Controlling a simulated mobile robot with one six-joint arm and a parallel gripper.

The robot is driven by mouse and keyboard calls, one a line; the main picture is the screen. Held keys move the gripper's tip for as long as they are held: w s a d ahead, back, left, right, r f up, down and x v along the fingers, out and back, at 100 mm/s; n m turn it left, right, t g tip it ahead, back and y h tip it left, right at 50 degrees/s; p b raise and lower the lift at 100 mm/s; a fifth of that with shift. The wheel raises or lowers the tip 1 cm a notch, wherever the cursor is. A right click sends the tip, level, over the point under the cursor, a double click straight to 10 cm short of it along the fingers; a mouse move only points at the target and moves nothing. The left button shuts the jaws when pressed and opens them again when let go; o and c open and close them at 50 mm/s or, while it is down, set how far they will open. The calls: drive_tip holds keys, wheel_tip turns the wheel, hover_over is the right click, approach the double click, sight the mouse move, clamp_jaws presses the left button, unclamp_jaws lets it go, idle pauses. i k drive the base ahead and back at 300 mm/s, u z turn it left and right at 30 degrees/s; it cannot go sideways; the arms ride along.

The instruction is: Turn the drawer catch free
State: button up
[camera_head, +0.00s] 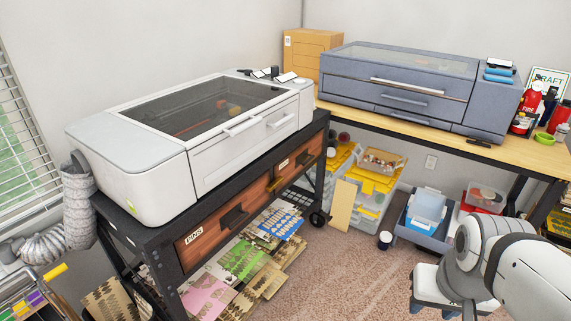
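Two reddish wooden drawer fronts sit side by side in the black cart under the white machine. The nearer drawer front (205,240) carries a pale lettered label (194,236) and a dark fitting (234,215). The farther drawer front (283,178) has a similar dark fitting (303,158) and a small label. Both drawers look shut. The fittings are too small to tell which is the catch or how it is turned. White links of my arm show at the lower right, well apart from the drawers. My gripper is not in view.
The white machine (160,160) covers the cart top (130,232). Sheet stock (240,258) lies below the drawers. A blue-grey machine (400,85) stands on a wooden bench (385,122). Yellow-lidded bins (372,180) stand under it. Carpet (335,275) in front of the cart is clear.

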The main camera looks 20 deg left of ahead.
sight(270, 187)
drive_tip(key=u, duration=0.05)
drive_tip(key=i, duration=1)
drive_tip(key=u, duration=0.05)
